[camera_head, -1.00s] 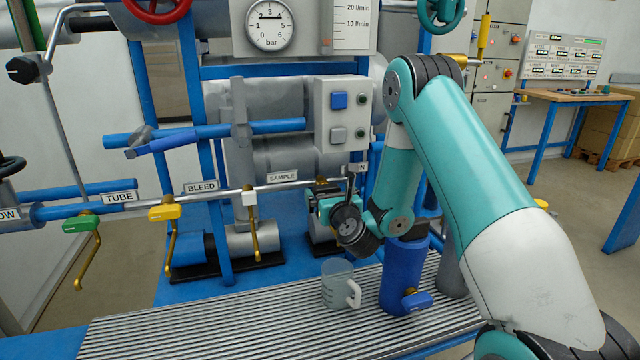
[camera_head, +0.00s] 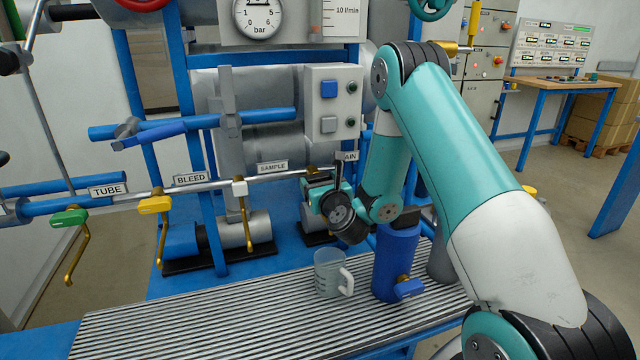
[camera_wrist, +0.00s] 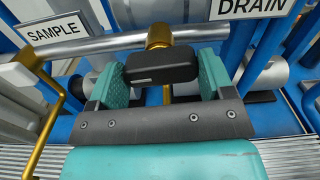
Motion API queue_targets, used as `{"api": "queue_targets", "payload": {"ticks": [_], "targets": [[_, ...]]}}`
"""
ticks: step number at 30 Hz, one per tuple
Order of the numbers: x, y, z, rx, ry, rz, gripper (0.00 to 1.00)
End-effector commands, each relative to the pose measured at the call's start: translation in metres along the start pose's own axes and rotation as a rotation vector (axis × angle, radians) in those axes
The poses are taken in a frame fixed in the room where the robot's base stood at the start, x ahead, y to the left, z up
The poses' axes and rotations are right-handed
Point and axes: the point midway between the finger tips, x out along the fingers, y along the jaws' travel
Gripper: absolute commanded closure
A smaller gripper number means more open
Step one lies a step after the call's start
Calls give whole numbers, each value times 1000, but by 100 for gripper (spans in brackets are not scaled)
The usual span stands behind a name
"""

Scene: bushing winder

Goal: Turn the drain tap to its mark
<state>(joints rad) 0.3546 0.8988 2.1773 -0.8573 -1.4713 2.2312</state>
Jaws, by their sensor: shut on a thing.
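The drain tap has a black handle (camera_wrist: 162,66) on a brass body (camera_wrist: 159,36), set on a silver pipe (camera_wrist: 95,46). The DRAIN label (camera_wrist: 252,8) is up and right of it in the wrist view. My gripper (camera_wrist: 158,82) is shut on the black handle, one teal finger on each side. The handle lies crosswise between the fingers. In the head view my gripper (camera_head: 318,190) is at the pipe's right end, and my wrist hides most of the tap. I cannot make out a mark for the tap.
The SAMPLE tap (camera_head: 241,190), yellow BLEED tap (camera_head: 155,206) and green TUBE tap (camera_head: 70,218) are to the left. A clear jug (camera_head: 328,272) and a blue container (camera_head: 394,262) stand on the ribbed grating (camera_head: 200,325) below my gripper.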

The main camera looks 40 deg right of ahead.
Motion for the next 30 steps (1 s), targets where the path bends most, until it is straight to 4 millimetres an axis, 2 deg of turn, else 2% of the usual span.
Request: {"api": "queue_targets", "payload": {"ticks": [8,30], "targets": [[0,0,0,-187,0,-2,49],[-1,0,0,-889,2,-1,49]]}}
